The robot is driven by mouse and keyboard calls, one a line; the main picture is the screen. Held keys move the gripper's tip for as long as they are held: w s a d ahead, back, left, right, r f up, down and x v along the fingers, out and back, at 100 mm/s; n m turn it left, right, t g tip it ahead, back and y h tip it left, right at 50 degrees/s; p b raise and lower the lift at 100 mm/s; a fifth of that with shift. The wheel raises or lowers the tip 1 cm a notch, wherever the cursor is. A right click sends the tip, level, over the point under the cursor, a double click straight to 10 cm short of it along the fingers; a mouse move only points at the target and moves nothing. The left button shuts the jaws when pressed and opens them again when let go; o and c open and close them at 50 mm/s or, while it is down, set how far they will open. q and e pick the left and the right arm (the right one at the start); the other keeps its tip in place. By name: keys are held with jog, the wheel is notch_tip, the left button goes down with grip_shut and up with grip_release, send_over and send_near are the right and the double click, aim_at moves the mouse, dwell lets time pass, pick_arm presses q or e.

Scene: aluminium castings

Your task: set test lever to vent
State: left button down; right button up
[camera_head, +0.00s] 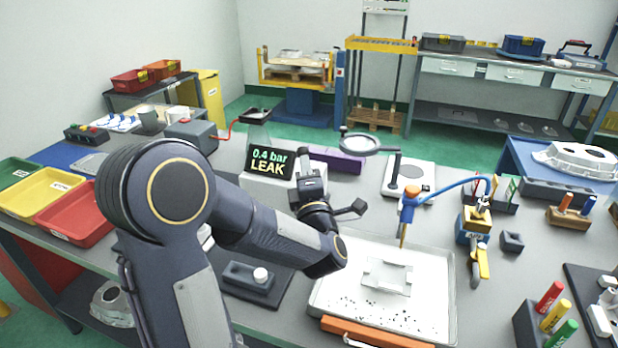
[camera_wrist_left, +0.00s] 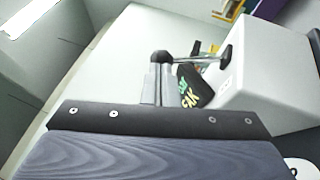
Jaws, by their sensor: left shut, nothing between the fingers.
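In the head view the lever is not clearly visible. My right gripper is out of view.
A white tray (camera_head: 330,292) holding a casting and dark specks lies in front of my wrist. A magnifier (camera_head: 360,143) stands behind right, and a blue-hosed tool (camera_head: 409,196) stands over the tray. Yellow (camera_head: 40,192) and red (camera_head: 80,214) bins sit at left.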

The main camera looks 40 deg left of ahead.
pick_arm(q)
jog(key=shift+w+a, duration=0.2)
jog(key=shift+r, duration=0.2)
jog(key=shift+w+r+g+h+p, duration=0.25)
jog(key=shift+r+g+h+p, duration=0.1)
jog(key=shift+p, duration=0.4)
jog(key=w+a+r+m+g+h+p, duration=0.2)
jog(key=w+p, duration=0.6)
jog(key=p, duration=0.5)
jog(key=shift+a+r+m+g+h, duration=0.15)
jog(key=shift+a+m+g+h, duration=0.2)
jog(key=shift+m+g+h, duration=0.55)
jog(key=shift+w+r+g, duration=0.1)
jog(key=shift+w+g, duration=0.05)
jog(key=shift+g, duration=0.1)
